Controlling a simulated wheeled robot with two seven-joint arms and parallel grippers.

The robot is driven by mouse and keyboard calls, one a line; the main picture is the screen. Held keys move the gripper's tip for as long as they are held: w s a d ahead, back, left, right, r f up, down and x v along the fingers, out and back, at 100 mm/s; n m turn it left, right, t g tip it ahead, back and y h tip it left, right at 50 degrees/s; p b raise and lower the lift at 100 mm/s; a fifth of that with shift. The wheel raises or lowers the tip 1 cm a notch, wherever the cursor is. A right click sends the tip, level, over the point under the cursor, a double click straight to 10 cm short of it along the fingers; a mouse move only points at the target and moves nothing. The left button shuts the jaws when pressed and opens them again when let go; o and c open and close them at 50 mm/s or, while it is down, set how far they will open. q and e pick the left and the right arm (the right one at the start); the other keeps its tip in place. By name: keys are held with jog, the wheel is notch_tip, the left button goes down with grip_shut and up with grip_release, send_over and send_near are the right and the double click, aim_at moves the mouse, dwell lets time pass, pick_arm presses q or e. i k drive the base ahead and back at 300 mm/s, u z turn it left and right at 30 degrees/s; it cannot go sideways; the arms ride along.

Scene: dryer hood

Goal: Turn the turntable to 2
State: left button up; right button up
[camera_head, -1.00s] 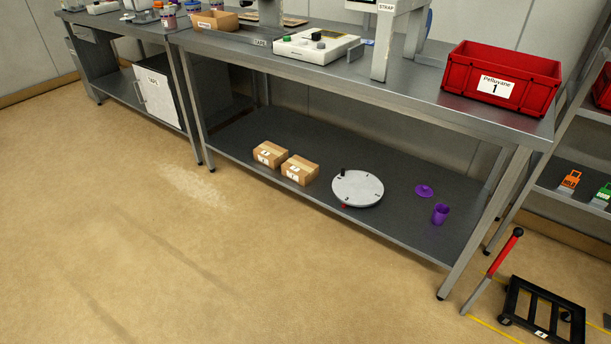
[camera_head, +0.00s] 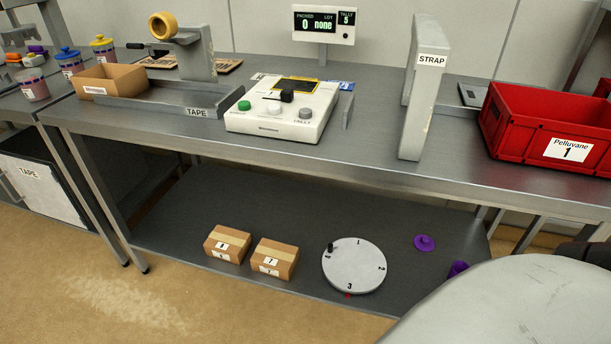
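The turntable (camera_head: 354,266) is a round, light grey disc lying on the lower shelf of the workbench. A short black knob (camera_head: 330,248) stands up near its left rim. Small digits are printed around the rim: 1 at the back, 2 at the right, what looks like 3 at the front, and one at the left that looks like 0. A small red marker (camera_head: 347,295) sits at the front edge of the disc, nearest the front digit. Neither of my grippers is in view. A large grey part of my arm fills the lower right corner.
Two cardboard boxes (camera_head: 228,244) (camera_head: 274,259) stand left of the turntable. A purple lid (camera_head: 424,242) and a partly hidden purple cup (camera_head: 457,268) lie to its right. Above, the bench top (camera_head: 380,166) holds a button panel (camera_head: 283,110), the STRAP post (camera_head: 425,90) and a red crate (camera_head: 550,130).

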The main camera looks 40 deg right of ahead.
aim_at(355, 265)
jog(key=z, duration=0.65)
jog(key=i, duration=1.1)
jog(key=z, duration=1.45)
jog(key=i, duration=0.4)
jog(key=z, duration=0.4)
